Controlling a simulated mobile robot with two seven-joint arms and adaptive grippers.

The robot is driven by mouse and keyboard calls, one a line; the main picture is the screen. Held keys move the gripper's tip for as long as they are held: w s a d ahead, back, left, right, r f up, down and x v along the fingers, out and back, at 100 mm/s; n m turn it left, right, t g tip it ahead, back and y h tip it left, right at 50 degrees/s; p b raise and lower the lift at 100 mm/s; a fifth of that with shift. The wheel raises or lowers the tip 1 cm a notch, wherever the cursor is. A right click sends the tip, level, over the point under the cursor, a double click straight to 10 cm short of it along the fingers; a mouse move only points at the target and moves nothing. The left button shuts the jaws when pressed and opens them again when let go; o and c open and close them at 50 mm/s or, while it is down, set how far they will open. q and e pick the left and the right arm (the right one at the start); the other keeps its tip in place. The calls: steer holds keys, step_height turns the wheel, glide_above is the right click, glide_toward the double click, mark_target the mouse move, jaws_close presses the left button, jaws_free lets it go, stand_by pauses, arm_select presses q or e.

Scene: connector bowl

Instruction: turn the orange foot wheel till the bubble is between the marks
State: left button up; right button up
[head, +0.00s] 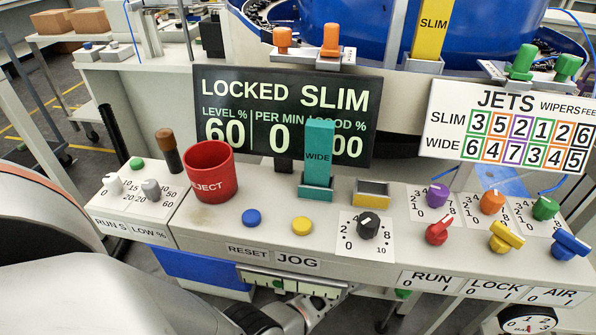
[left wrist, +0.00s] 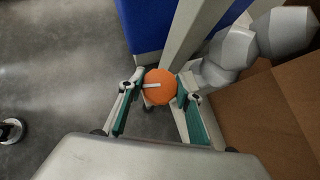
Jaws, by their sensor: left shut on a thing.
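The orange foot wheel (left wrist: 160,88) sits between the two fingers of my left gripper (left wrist: 158,93) in the left wrist view. The fingers are shut on its sides, and a white line runs across its face. In the head view the wheel is hidden, and my left arm reaches down under the front edge of the bench. A pale level strip (head: 314,289) with dark marks lies below the RESET and JOG labels in the head view. My right gripper is not in view.
The bench (head: 330,222) carries a red reject cup (head: 210,176), a blue button (head: 251,218), a yellow button (head: 302,226) and several knobs. A dark display (head: 262,92) reads LOCKED SLIM. A blue panel (left wrist: 143,25) and brown boxes (left wrist: 262,122) flank the wheel in the left wrist view.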

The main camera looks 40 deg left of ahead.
arm_select(q)
steer(key=shift+d+f+n, duration=0.1)
steer(key=shift+f+n, duration=0.05)
steer(key=shift+n, duration=0.15)
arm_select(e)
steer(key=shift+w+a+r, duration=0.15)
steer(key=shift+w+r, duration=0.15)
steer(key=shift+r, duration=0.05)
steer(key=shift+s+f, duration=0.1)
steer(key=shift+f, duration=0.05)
arm_select(q)
steer(key=o, duration=1.1)
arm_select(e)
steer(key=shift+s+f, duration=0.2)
